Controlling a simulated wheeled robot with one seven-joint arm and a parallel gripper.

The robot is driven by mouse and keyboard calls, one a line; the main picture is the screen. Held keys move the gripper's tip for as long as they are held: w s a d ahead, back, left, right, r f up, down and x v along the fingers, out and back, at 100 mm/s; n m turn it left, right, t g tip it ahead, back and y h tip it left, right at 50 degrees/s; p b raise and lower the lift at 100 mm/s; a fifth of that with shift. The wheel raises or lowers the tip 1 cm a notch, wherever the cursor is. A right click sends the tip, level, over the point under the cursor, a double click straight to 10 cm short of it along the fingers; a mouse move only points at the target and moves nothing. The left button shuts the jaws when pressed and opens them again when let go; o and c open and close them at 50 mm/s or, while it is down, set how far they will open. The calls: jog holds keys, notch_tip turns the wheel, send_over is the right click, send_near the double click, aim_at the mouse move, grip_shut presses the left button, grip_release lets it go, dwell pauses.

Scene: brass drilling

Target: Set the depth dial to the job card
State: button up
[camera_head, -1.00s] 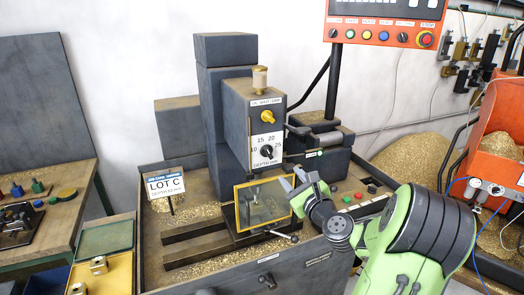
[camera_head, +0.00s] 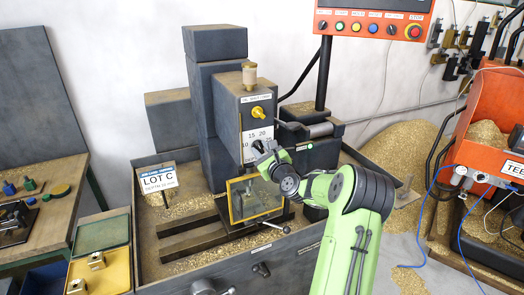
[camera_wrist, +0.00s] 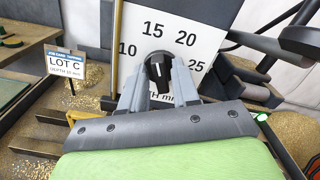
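The depth dial is a black knob (camera_wrist: 159,66) on a white plate (camera_wrist: 205,32) marked 10, 15, 20 and 25. A short white mark shows on the knob, roughly upright in the wrist view; which number it indicates is hard to tell. My gripper (camera_wrist: 160,82) is open, with one grey finger on each side of the knob; I cannot tell whether they touch it. In the head view my gripper (camera_head: 264,150) covers the knob and the plate's lower part.
A yellow-framed guard (camera_head: 255,199) stands just below my gripper. A yellow knob (camera_head: 258,112) is above the dial plate. A lever (camera_head: 278,227) juts out at the lower front. A control panel (camera_head: 375,20) hangs upper right, and brass chips lie in the tray.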

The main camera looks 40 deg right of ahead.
grip_shut()
jog(key=n+b, duration=0.2)
jog(key=n, duration=0.1)
jog(key=n+b, duration=0.1)
jog(key=shift+f+n+b, duration=0.25)
jog(key=shift+n+b, duration=0.05)
jog(key=shift+b, duration=0.05)
jog(key=n+b, duration=0.4)
jog(key=n, duration=0.1)
jog(key=shift+a, duration=0.1)
jog(key=shift+n, duration=0.3)
jog(key=shift+o, duration=1.3)
grip_release()
